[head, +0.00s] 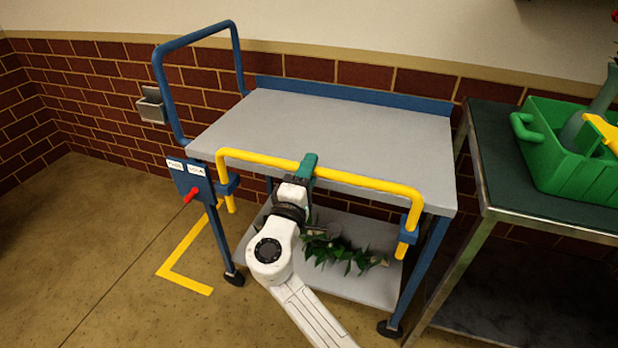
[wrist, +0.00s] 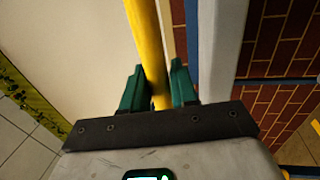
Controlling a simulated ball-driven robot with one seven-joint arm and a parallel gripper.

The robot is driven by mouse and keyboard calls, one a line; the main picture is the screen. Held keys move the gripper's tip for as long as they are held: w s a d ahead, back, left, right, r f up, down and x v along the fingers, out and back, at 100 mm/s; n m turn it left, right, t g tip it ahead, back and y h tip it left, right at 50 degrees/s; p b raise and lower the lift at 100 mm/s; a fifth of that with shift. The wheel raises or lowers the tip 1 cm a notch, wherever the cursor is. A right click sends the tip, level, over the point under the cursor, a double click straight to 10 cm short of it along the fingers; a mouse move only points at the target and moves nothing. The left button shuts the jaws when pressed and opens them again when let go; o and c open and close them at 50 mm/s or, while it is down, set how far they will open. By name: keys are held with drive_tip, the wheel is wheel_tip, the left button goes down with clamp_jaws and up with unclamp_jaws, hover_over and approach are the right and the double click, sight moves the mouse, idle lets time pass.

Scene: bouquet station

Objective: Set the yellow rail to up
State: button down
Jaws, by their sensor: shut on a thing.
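The yellow rail (head: 360,181) runs along the front edge of the grey-topped cart (head: 330,125). Its bent ends go down into blue brackets (head: 228,185) at the left and right front corners. The bar lies in front of the cart's top edge in the head view, around the height of the top. My gripper (head: 306,166) is shut on the rail a little left of its middle. In the wrist view the rail (wrist: 146,40) passes between the green fingers of my gripper (wrist: 158,88). My gripper hides a short piece of the bar.
A blue panel with a red lever (head: 191,195) hangs at the cart's left front. Green foliage (head: 345,252) lies on the lower shelf. A green crate (head: 560,170) stands on the table at right. Floor at left is open, with a yellow marking (head: 185,283).

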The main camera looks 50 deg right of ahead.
wheel_tip(320, 180, up, 7)
drive_tip(key=p, duration=0.3)
drive_tip(key=c, duration=1)
unclamp_jaws()
drive_tip(key=shift+c, duration=0.2)
drive_tip(key=shift+f, duration=0.1)
drive_tip(key=shift+a+f, duration=0.1)
drive_tip(key=shift+a, duration=0.15)
drive_tip(key=v, duration=1)
drive_tip(key=shift+s+a, duration=0.1)
drive_tip(key=shift+a, duration=0.05)
